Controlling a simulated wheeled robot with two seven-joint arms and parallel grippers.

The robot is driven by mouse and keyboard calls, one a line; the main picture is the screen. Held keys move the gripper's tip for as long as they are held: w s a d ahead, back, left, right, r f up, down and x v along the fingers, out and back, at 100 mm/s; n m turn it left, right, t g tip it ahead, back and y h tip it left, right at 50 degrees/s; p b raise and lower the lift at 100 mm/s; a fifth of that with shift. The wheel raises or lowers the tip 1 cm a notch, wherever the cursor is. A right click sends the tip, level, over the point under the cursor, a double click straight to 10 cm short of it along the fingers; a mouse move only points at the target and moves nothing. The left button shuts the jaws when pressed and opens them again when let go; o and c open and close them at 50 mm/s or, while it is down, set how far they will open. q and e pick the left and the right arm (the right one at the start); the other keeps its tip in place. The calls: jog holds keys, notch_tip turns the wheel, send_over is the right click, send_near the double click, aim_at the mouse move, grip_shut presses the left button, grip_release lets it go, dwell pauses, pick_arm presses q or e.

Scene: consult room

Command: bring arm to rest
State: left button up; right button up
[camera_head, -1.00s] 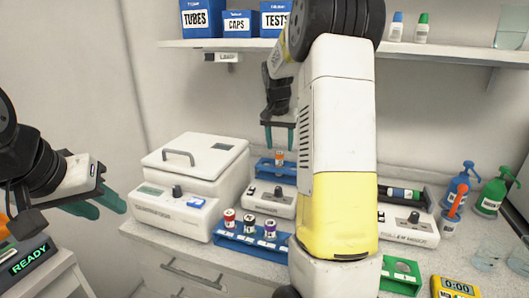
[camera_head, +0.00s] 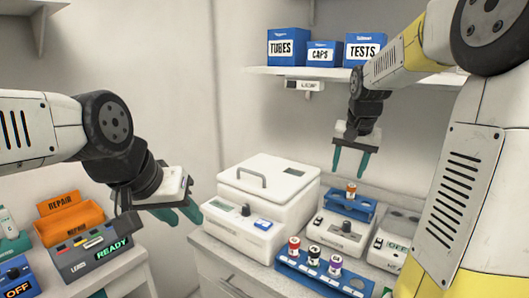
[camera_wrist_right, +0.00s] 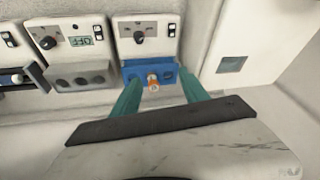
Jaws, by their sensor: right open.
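My right gripper (camera_head: 349,163) hangs with its teal fingers pointing down and apart, with nothing between them. It is above and behind the small blue rack (camera_head: 340,203) that holds an orange-capped tube (camera_head: 351,190). In the right wrist view the blue rack (camera_wrist_right: 136,70) and the orange-capped tube (camera_wrist_right: 152,82) appear beyond the open fingers (camera_wrist_right: 158,92). My left gripper (camera_head: 184,217) is at the left, left of the white centrifuge-like box (camera_head: 268,190). Its fingers look apart and empty.
A blue rack (camera_head: 300,276) with several capped tubes stands at the counter's front. White devices (camera_head: 335,234) stand behind it. A shelf (camera_head: 350,74) with blue boxes hangs above.

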jog(key=s+a+n, duration=0.1)
jog(key=s+a, duration=0.2)
jog(key=s, duration=0.4)
jog(key=s+a+n+t+y, duration=0.1)
jog(key=s+a+n, duration=0.1)
jog(key=s+a, duration=0.2)
jog(key=s+a+n+t+y, duration=0.1)
jog(key=s+a+n, duration=0.1)
jog(key=s, duration=0.8)
jog(key=shift+s+a, duration=0.4)
jog(key=shift+a, duration=0.35)
jog(key=shift+r, duration=0.1)
